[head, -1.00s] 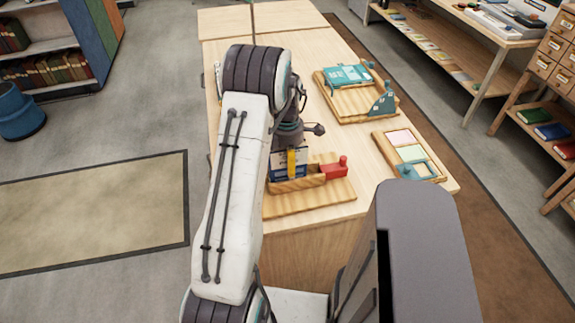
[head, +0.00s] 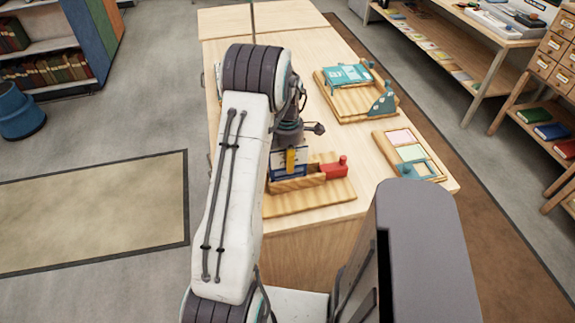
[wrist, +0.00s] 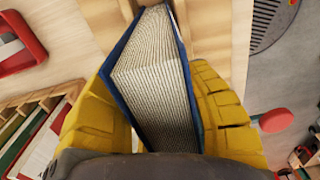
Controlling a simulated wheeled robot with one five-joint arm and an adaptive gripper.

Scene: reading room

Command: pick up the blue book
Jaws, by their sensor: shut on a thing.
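The blue book (wrist: 152,72) stands between the two yellow fingers of my gripper (wrist: 160,115) in the wrist view, its page block facing the camera and a blue cover on each side. The fingers press on both covers. In the head view my gripper (head: 291,160) is over the wooden holder at the near end of the table, and part of the blue book (head: 276,172) shows beside a yellow finger. My arm hides some of it. I cannot tell whether the book's lower edge touches the holder.
The wooden holder (head: 298,183) has a red block (head: 334,171) at its right end. A tray with colored cards (head: 411,152) is at the table's right edge. Shelves stand right and far left.

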